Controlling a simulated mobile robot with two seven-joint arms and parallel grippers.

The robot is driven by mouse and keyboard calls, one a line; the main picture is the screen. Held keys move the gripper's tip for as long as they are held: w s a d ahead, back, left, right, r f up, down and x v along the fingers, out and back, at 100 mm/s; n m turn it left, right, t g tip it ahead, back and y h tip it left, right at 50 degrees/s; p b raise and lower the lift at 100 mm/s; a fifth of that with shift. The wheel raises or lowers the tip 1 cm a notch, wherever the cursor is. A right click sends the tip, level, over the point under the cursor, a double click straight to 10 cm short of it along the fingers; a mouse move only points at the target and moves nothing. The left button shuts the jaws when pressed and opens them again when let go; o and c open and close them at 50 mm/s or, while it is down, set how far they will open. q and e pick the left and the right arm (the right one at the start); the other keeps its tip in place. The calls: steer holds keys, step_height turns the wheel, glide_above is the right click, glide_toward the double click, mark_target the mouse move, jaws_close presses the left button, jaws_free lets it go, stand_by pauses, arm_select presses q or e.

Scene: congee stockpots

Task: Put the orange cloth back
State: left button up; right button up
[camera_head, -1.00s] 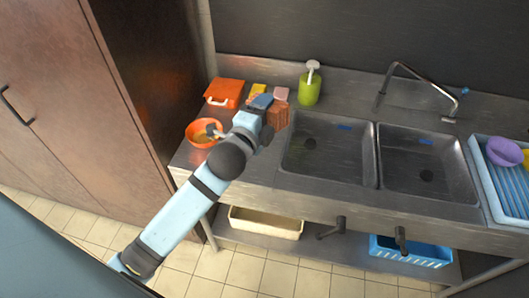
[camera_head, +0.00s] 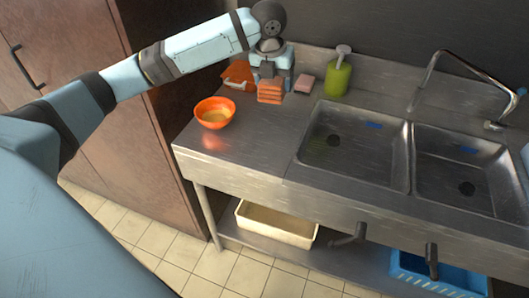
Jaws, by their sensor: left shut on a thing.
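The orange cloth (camera_head: 270,92) is a folded, striped block low over the back left of the steel counter. My left gripper (camera_head: 272,74) is directly above it, pointing down and shut on it. The fingertips are mostly hidden, and I cannot tell whether the cloth touches the counter. My right gripper is not in view.
An orange item with a pale handle (camera_head: 237,73) lies left of the cloth. An orange bowl (camera_head: 214,112) stands in front. A pink sponge (camera_head: 304,84) and green soap bottle (camera_head: 338,80) stand right, before the sinks (camera_head: 355,145). The counter's front left is clear.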

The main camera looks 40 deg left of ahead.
mark_target(265, 142)
arm_select(q)
steer(key=shift+s+a+r, duration=0.1)
steer(key=shift+s+a, duration=0.1)
steer(key=shift+a, duration=0.25)
steer(key=shift+s+a+r, duration=0.1)
steer(key=shift+s+a, duration=0.1)
steer(key=shift+a, duration=0.2)
steer(key=shift+s+a+m+y, duration=0.15)
steer(key=shift+a+m+y, duration=0.1)
steer(key=shift+m+y, duration=0.05)
step_height(265, 142, down, 20)
steer(key=shift+r+b, duration=0.2)
steer(key=shift+b, duration=0.2)
steer(key=o, duration=0.8)
steer(key=shift+o, duration=0.2)
steer(key=shift+r, duration=0.15)
step_height(265, 142, up, 12)
steer(key=s, duration=0.1)
steer(key=shift+s+d, duration=0.25)
steer(key=shift+s, duration=0.15)
steer(key=shift+f, duration=0.2)
